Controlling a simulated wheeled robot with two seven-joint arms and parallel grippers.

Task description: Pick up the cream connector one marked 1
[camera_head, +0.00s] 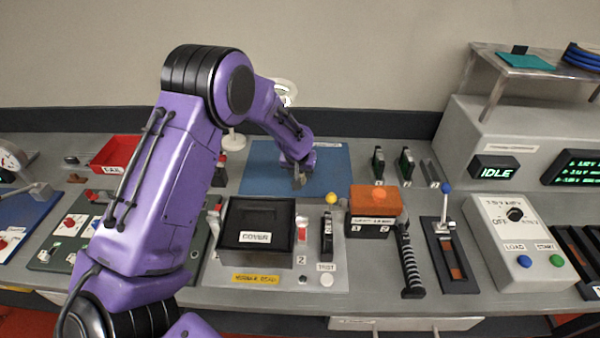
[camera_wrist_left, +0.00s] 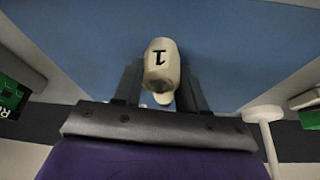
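The cream connector marked 1 (camera_wrist_left: 161,65) is in the left wrist view, over the blue mat (camera_wrist_left: 80,40), with its black 1 upside down. My left gripper (camera_wrist_left: 162,84) has one dark finger on each side of it, with hardly any gap showing. Whether the fingers press on it is unclear. In the head view my left gripper (camera_head: 298,182) points down over the blue mat (camera_head: 335,170), and the connector cannot be made out there. Whether it rests on the mat or is lifted cannot be told. My right gripper is not in view.
A white stand (camera_head: 233,138) is left of the mat, and green-faced units (camera_head: 378,162) stand to its right. In front are the black COVER box (camera_head: 257,224) and an orange-topped block (camera_head: 375,201). The mat's right side is clear.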

